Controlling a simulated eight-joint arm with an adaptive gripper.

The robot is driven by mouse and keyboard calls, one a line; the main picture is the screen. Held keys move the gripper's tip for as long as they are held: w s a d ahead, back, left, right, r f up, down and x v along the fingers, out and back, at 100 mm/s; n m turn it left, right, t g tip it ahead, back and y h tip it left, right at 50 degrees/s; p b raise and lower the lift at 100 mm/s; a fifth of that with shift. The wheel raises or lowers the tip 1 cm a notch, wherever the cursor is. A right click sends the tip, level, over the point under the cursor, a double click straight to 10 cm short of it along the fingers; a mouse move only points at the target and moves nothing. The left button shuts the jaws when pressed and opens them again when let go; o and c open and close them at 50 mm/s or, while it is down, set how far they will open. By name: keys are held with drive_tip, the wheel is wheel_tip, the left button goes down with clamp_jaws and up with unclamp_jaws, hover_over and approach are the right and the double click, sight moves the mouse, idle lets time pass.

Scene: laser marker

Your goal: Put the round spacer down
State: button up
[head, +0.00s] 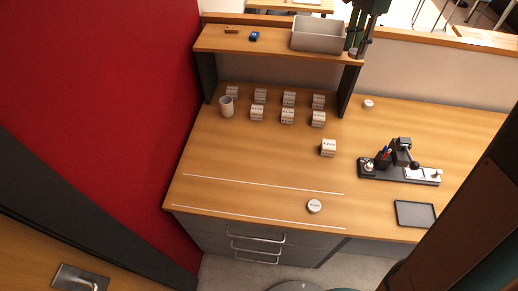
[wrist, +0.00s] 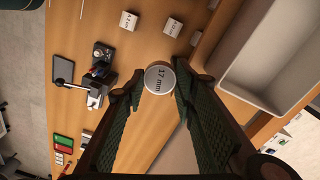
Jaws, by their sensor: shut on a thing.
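A white round spacer (wrist: 160,78) marked "17 mm" is between my fingertips in the wrist view. My gripper (wrist: 159,80) is shut on it, one green ribbed finger on each side. In the head view my gripper (head: 356,48) is at the top, just right of the grey bin at the shelf's right end, and the held spacer (head: 354,53) shows only small and partly hidden there. Another round spacer (head: 314,206) lies on the table between the white lines at the front. A further small round one (head: 368,104) lies right of the shelf.
The grey bin (head: 318,35) stands on the wooden shelf (head: 275,45), close beside my gripper; it also fills the wrist view's right side (wrist: 265,60). A black device (head: 400,165) and dark tray (head: 415,213) are at right.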

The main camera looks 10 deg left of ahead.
drive_tip(key=s+a+n, duration=0.3)
drive_tip(key=s+a, duration=0.5)
drive_tip(key=a, duration=0.5)
drive_tip(key=s+a+n, duration=0.3)
drive_tip(key=s+a, duration=0.6)
drive_tip(key=a, duration=0.4)
drive_tip(key=s+a+n, duration=0.2)
drive_tip(key=s+a, duration=0.2)
drive_tip(key=s, duration=0.4)
drive_tip(key=s+a+f+n, duration=0.1)
drive_tip(key=s+a, duration=0.4)
drive_tip(key=s, duration=0.2)
drive_tip(key=s+a+n, duration=0.2)
drive_tip(key=s+a, duration=0.2)
drive_tip(key=s, duration=0.4)
wheel_tip(320, 180, down, 26)
drive_tip(key=shift+s+a, duration=0.15)
drive_tip(key=shift+s, duration=0.05)
drive_tip(key=shift+f+b, duration=0.4)
drive_tip(key=shift+f, duration=2.4)
drive_tip(key=shift+f, duration=0.15)
